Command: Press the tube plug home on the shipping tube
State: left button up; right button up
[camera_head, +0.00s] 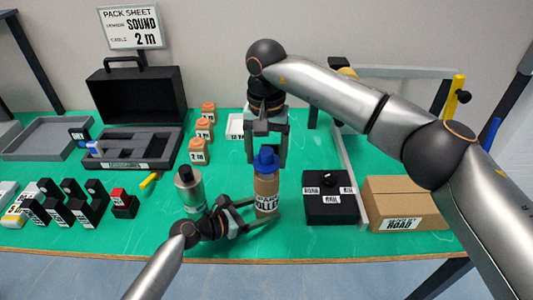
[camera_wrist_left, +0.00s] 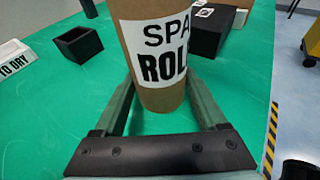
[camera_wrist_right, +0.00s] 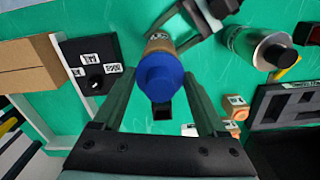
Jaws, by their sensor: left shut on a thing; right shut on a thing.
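The shipping tube (camera_head: 266,186), brown cardboard with a white label reading in part "ROLL", stands upright near the front of the green table. It fills the middle of the left wrist view (camera_wrist_left: 158,85). My left gripper (camera_head: 260,222) is shut on its lower part. The blue tube plug (camera_head: 266,160) is at the tube's top end, in line with it; how deep it sits cannot be told. My right gripper (camera_head: 267,150) points down from above, shut on the plug. The right wrist view shows the plug (camera_wrist_right: 160,77) between its fingers, covering most of the tube.
A grey metal canister (camera_head: 189,187) stands just left of the tube. A black box (camera_head: 330,208) with labels and a cardboard box (camera_head: 405,205) are to the right. Orange-topped jars (camera_head: 198,152) and an open black case (camera_head: 137,98) are behind left.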

aim_at(266, 151)
jog(key=shift+f, duration=1.2)
jog(key=o, duration=1.2)
jog(key=shift+o, duration=0.2)
notch_tip(266, 151, up, 12)
jog(key=shift+r, duration=0.1)
jog(key=shift+c, duration=0.2)
